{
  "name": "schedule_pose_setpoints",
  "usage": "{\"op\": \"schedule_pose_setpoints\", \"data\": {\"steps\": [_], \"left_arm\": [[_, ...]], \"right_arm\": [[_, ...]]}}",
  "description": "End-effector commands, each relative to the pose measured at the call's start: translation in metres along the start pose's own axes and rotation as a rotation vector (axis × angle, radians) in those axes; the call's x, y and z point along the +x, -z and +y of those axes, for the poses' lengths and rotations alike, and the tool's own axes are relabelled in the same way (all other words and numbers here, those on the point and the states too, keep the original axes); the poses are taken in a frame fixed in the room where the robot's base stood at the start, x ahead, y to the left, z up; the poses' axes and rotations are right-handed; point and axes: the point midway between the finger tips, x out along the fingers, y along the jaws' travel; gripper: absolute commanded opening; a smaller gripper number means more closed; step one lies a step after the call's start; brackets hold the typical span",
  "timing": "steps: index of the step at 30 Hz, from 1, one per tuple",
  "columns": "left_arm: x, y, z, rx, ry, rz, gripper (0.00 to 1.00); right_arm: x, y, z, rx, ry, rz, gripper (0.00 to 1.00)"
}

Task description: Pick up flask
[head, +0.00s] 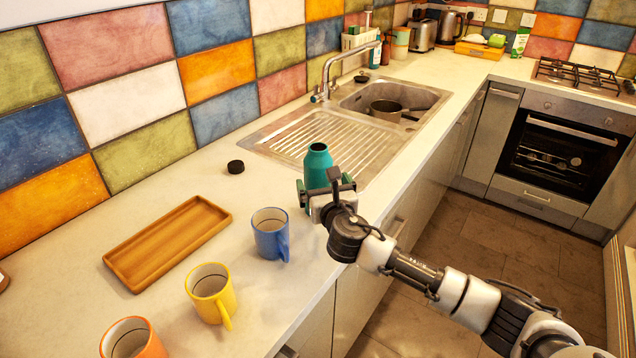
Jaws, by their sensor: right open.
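The teal flask (318,160) stands upright on the counter in front of the sink's drainboard, with its mouth uncovered. My right gripper (326,186) is at the flask, on its near side, with its jaws open and a finger to either side of the body. The flask's lower part is partly hidden by the gripper. I cannot tell whether the fingers touch it. A small black lid (236,167) lies on the counter to the left of the flask. My left gripper is not in view.
A blue mug (270,234), a yellow mug (211,293) and an orange mug (132,340) stand nearer on the counter. A wooden tray (168,243) lies left of them. A pot (386,110) sits in the sink (425,98) under the faucet (335,70).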

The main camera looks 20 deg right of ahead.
Motion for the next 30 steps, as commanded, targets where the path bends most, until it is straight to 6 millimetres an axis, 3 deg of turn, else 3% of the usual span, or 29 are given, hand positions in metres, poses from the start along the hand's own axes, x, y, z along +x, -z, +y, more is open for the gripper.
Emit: {"op": "schedule_pose_setpoints", "data": {"steps": [9, 19, 30], "left_arm": [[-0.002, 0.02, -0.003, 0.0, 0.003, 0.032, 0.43], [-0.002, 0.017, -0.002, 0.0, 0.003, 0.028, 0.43], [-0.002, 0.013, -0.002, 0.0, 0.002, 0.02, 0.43]], "right_arm": [[0.038, 0.005, 0.002, -0.001, 0.001, 0.0, 1.0], [0.043, 0.006, 0.001, -0.001, 0.0, 0.0, 0.98], [0.043, 0.006, 0.001, 0.0, 0.001, 0.0, 0.41]]}}
